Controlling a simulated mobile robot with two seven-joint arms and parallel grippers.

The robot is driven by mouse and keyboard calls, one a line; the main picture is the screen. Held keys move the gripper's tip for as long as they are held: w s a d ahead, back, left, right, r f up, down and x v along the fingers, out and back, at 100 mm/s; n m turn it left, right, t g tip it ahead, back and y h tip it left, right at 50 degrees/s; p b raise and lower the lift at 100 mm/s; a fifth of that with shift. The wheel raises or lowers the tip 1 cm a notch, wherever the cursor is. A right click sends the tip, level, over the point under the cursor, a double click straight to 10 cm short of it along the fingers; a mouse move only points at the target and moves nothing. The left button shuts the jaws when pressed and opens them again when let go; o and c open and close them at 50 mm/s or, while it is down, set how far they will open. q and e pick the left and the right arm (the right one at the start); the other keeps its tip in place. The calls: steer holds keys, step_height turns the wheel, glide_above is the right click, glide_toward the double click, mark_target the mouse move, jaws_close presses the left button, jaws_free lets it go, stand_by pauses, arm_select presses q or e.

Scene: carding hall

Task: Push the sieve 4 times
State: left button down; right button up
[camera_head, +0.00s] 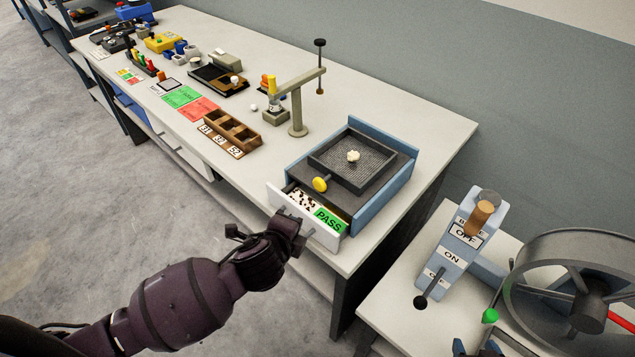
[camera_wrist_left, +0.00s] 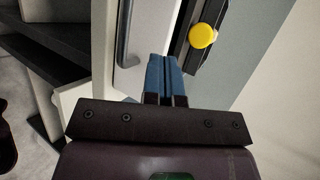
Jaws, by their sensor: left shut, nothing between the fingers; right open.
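The sieve (camera_head: 340,178) is a dark, square-framed mesh tray on a blue box (camera_head: 383,190). A pale lump (camera_head: 353,156) lies on its mesh. A yellow knob (camera_head: 320,184) is at its front; it also shows in the left wrist view (camera_wrist_left: 204,36). Below, a white drawer (camera_head: 301,218) stands pulled out, holding dark-specked white stuff and a green PASS label (camera_head: 330,219). My left gripper is at the drawer front, its fingers hidden in the head view; in the left wrist view its blue fingers (camera_wrist_left: 165,62) are shut and empty. My right gripper (camera_head: 478,347) is open at the bottom edge, partly cut off.
A wooden tray (camera_head: 232,131) and red and green cards lie further left. At right, a lower table bears an ON/OFF lever stand (camera_head: 456,262) and a large wheel (camera_head: 575,280).

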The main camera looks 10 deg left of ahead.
arm_select(q)
steer(key=a+y, duration=0.1)
steer(key=w+a+y, duration=0.1)
steer(key=a+n+t+y, duration=0.1)
steer(key=shift+w+a+r, duration=0.15)
steer(key=shift+a+r, duration=0.1)
steer(key=shift+a, duration=0.05)
steer(key=shift+w+d, duration=0.1)
steer(key=shift+w+d, duration=0.8)
steer(key=shift+w, duration=0.4)
steer(key=shift+w+d, duration=0.75)
steer(key=shift+w, duration=0.4)
steer(key=shift+w+d, duration=0.8)
steer(key=shift+w, duration=0.4)
steer(key=shift+w, duration=0.1)
steer(key=shift+w+d, duration=0.25)
